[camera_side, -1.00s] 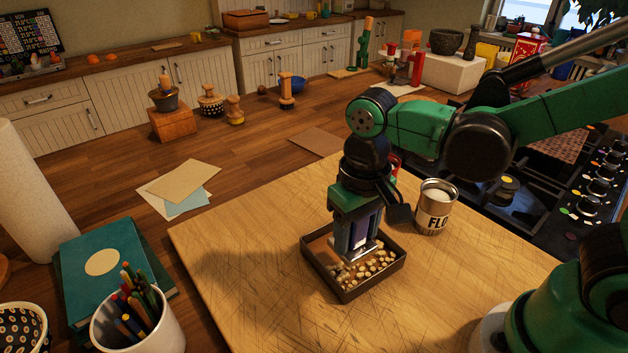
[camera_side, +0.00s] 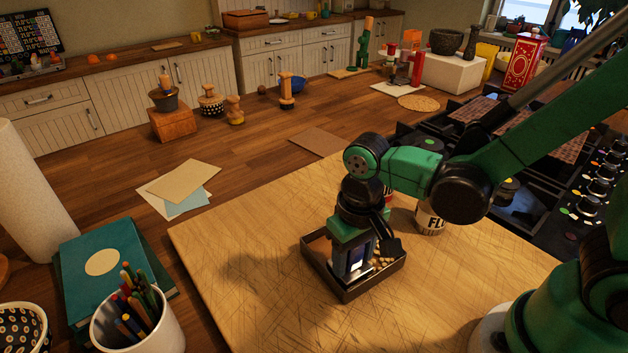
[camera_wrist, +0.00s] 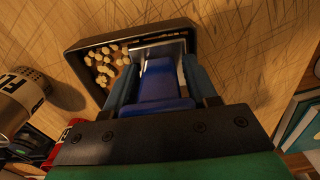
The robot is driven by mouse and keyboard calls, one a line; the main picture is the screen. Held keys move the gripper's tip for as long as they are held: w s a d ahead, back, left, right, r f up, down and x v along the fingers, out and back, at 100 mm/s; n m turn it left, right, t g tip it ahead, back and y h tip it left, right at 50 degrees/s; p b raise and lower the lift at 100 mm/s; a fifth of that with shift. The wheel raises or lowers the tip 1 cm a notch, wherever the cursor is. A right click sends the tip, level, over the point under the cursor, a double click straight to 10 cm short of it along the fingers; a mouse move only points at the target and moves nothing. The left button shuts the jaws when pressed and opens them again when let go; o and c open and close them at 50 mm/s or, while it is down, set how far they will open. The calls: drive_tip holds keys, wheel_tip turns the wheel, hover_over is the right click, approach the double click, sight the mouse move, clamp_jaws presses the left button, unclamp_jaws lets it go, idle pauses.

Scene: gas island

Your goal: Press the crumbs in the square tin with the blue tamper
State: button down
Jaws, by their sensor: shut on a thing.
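The dark square tin (camera_side: 344,290) sits on the wooden board, with pale crumbs (camera_side: 386,262) showing at its right side. In the wrist view the tin (camera_wrist: 85,47) is at the upper left, with loose crumbs (camera_wrist: 103,60) left of the tamper. My gripper (camera_side: 350,272) is low inside the tin, pointing down. It is shut on the blue tamper (camera_wrist: 160,82), whose pale metal foot (camera_wrist: 158,50) is down in the tin. The tamper mostly hides behind the fingers in the side view. Whether its foot touches the crumbs or the tin floor is hard to tell.
A flour can (camera_side: 430,218) stands close behind the tin to the right, partly hidden by my arm. A pencil cup (camera_side: 140,320) and teal book (camera_side: 110,270) lie left of the board (camera_side: 240,250). The board's left part is clear.

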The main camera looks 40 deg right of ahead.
drive_tip(key=shift+f, duration=0.6)
idle(1.4)
drive_tip(key=shift+r, duration=2.3)
drive_tip(key=c, duration=0.9)
unclamp_jaws()
drive_tip(key=shift+c, duration=0.2)
clamp_jaws()
drive_tip(key=shift+s+d+r, duration=0.1)
drive_tip(key=shift+d+r, duration=0.15)
drive_tip(key=shift+d, duration=0.65)
drive_tip(key=shift+s+d+r, duration=0.1)
drive_tip(key=shift+d+r, duration=0.15)
drive_tip(key=shift+d, duration=0.65)
drive_tip(key=shift+s+d+r, duration=0.1)
drive_tip(key=shift+d+r, duration=0.15)
drive_tip(key=shift+d, duration=0.65)
